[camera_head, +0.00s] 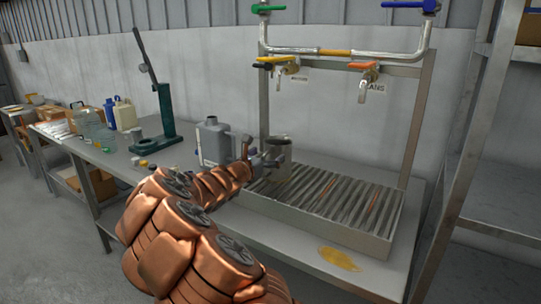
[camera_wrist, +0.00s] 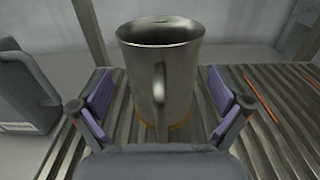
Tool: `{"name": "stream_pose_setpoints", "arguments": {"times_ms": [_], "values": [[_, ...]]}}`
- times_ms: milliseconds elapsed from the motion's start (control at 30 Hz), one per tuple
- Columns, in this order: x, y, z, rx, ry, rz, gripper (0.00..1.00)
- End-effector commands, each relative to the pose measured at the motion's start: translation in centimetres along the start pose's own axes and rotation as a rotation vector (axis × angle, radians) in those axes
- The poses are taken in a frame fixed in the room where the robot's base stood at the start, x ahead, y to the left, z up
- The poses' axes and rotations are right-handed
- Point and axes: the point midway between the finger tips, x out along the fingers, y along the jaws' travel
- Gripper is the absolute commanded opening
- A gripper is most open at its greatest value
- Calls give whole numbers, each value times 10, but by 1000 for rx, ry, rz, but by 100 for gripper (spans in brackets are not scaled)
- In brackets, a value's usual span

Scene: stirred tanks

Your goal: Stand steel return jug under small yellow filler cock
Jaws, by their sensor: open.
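The steel jug (camera_head: 279,158) stands upright on the slatted drip tray (camera_head: 372,246), at its left end. In the wrist view the jug (camera_wrist: 178,75) has its handle toward me, and a yellowish mark shows on the slats at its base. My gripper (camera_wrist: 160,95) is open, with one purple pad on each side of the jug and a visible gap to both. The small yellow filler cock (camera_head: 280,60) hangs from the pipe above. In the head view the jug appears roughly below it; exact alignment in depth is unclear.
An orange-handled cock (camera_head: 366,67) hangs to the right on the same pipe. A grey can (camera_head: 213,142) stands left of the tray, close to my arm. A green press (camera_head: 163,110) and bottles are further left. A yellow puddle (camera_head: 338,259) lies on the bench front.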

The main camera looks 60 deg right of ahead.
Motion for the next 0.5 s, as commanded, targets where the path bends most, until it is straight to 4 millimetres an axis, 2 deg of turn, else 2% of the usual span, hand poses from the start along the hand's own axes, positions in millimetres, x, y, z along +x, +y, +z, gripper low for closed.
{"name": "stream_pose_setpoints", "arguments": {"times_ms": [100, 500], "values": [[-18, 0, -1, -3, -1, 2, 100], [-72, 0, -1, -2, 1, 2, 100]]}}
